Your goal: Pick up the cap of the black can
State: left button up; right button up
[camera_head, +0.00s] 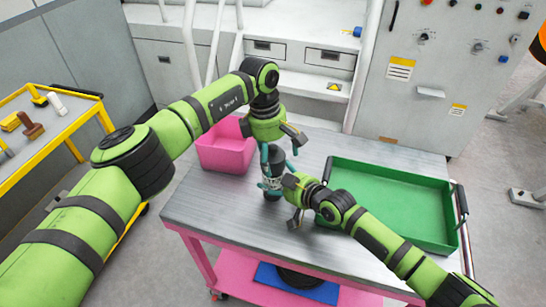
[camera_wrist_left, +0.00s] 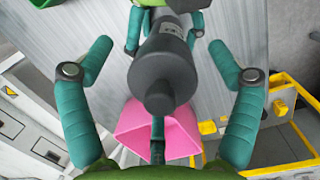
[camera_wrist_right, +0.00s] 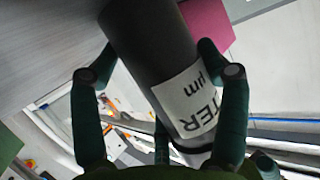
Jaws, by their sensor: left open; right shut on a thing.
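The black can (camera_head: 271,194) is upright over the grey tabletop, with my right gripper (camera_head: 272,183) shut around its side. In the right wrist view the dark can (camera_wrist_right: 150,45) with a white printed label sits between the fingers. Its dark cap (camera_head: 276,157) is on top; in the left wrist view the cap (camera_wrist_left: 160,96) has a narrower knob facing the camera. My left gripper (camera_head: 277,150) is directly above, open, its teal fingers spread on both sides of the cap and apart from it. I cannot tell whether the can's base touches the table.
A pink bin (camera_head: 226,152) stands behind and left of the can. A green tray (camera_head: 400,205) fills the table's right side. A yellow cart (camera_head: 60,150) is at the left, and a grey cabinet (camera_head: 430,95) stands behind. The table's front left is clear.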

aim_at(274, 147)
pick_arm(q)
jog(key=shift+f, duration=0.1)
jog(key=c, duration=1)
jog(key=shift+c, duration=0.2)
jog(key=shift+s+d, duration=0.1)
jog(key=shift+s, duration=0.05)
jog(key=shift+r, duration=0.4)
jog(key=shift+c, duration=0.6)
jog(key=shift+r, duration=6.15)
pick_arm(e)
jog(key=shift+f, duration=0.1)
jog(key=o, duration=1.4)
jog(key=shift+c, duration=0.2)
